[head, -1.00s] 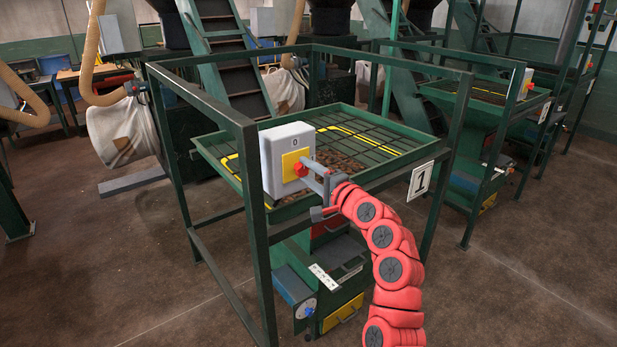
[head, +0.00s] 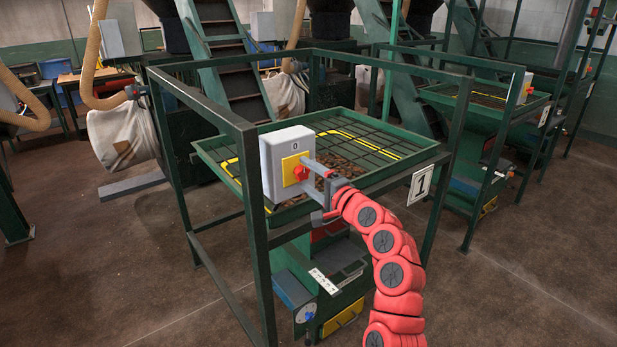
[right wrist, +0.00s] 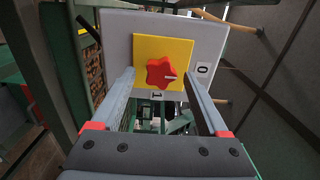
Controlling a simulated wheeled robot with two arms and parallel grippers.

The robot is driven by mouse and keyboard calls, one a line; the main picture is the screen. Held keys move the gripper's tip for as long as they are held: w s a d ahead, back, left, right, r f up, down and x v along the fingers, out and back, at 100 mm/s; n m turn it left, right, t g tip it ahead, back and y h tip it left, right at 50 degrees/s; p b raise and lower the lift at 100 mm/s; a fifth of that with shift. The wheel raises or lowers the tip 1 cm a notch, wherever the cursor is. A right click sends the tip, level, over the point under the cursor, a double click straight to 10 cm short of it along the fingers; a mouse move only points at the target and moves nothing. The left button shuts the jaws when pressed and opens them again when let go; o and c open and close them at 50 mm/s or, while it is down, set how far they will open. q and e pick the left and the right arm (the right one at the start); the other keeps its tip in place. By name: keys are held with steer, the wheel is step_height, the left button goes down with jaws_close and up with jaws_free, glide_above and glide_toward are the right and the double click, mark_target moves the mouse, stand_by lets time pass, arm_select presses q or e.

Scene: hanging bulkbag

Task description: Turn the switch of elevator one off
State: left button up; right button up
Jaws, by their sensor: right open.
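The switch of elevator one is a grey box (head: 281,155) with a yellow plate (head: 288,171) and a red star-shaped knob (head: 300,173). It sits on a green frame corner beside a "1" sign (head: 420,184). My right gripper (head: 311,190) is open in front of the box. In the right wrist view the knob (right wrist: 161,72) lies between the two spread fingers, apart from both. A short white mark on the knob points right, toward the "0" label (right wrist: 202,70); the "1" label (right wrist: 157,96) is below the knob. My left gripper is out of view.
A green grated tray (head: 375,135) with brown pieces lies behind the box, inside the green frame (head: 257,230). A second similar station with its own switch (head: 525,87) stands at the right. The brown floor (head: 130,270) at front left is clear.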

steer(key=b+v, duration=0.2)
steer(key=v, duration=1.5)
steer(key=shift+b, duration=0.3)
steer(key=shift+d, duration=0.1)
